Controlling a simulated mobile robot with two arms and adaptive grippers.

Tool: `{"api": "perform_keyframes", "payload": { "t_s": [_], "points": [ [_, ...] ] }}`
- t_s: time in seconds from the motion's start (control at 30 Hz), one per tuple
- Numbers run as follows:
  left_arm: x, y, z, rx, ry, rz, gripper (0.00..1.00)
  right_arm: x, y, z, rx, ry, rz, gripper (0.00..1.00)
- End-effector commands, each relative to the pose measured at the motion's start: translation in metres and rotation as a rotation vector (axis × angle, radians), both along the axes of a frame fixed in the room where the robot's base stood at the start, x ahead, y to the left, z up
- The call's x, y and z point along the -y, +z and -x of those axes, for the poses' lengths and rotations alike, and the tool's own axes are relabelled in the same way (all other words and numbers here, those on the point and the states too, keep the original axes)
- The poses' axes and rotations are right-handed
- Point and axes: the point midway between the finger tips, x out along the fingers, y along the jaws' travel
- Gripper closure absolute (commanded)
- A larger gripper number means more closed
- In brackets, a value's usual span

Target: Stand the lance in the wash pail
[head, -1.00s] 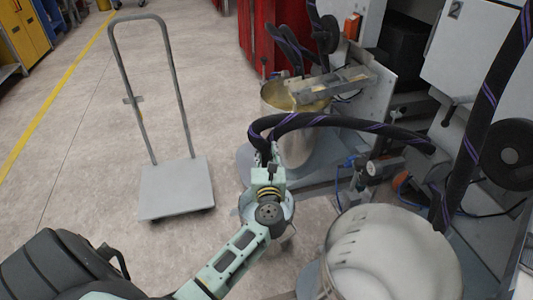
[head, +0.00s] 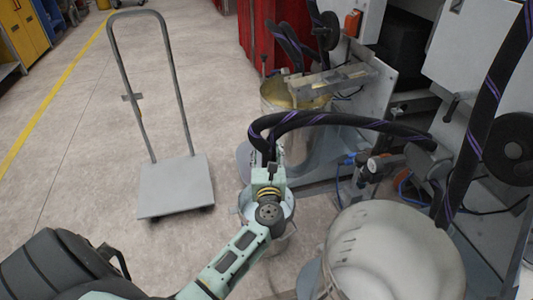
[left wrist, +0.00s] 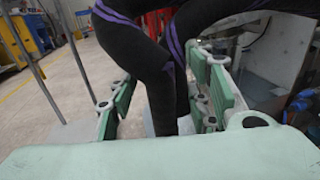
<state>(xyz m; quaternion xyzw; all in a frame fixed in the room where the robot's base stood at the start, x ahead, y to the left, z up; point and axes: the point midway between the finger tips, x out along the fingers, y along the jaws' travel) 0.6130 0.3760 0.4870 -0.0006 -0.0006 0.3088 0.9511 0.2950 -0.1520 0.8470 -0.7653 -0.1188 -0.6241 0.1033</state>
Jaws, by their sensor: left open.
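The lance hangs on a thick black hose with purple stripes (head: 335,119), which arches from the machine at right to my left gripper (head: 263,158). My left gripper is open, pointing away from me, with the hose end between its fingers. In the left wrist view, the black, purple-striped hose (left wrist: 150,65) runs down between the spread green fingers (left wrist: 160,105). A small metal pail (head: 286,232), apparently the wash pail, stands on the floor beneath the gripper and is partly covered by it. The lance's lower end is hidden, so I cannot tell its depth in the pail.
A large pale drum (head: 395,250) stands at lower right. Another metal drum (head: 308,145) stands by the machine behind the gripper. A grey platform cart (head: 175,187) is at left on open floor. Further hoses and the machine (head: 480,80) crowd the right side.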

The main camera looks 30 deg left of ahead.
Motion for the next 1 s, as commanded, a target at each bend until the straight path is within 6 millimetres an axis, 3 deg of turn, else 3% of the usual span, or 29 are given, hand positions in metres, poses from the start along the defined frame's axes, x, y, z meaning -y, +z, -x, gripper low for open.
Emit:
{"api": "perform_keyframes", "payload": {
  "t_s": [0.27,0.7,1.0],
  "points": [
    [0.01,-0.003,0.014,-0.004,-0.001,0.002,0.54,0.001,0.0,0.0,-0.001,-0.001,-0.002,1.0],
    [0.061,-0.002,0.084,-0.003,-0.001,0.002,0.54,0.0,0.0,0.0,-0.002,0.0,0.0,1.0],
    [0.071,0.0,0.098,0.0,0.001,0.0,0.54,0.0,0.0,0.0,-0.002,0.0,0.0,1.0]
  ]
}}
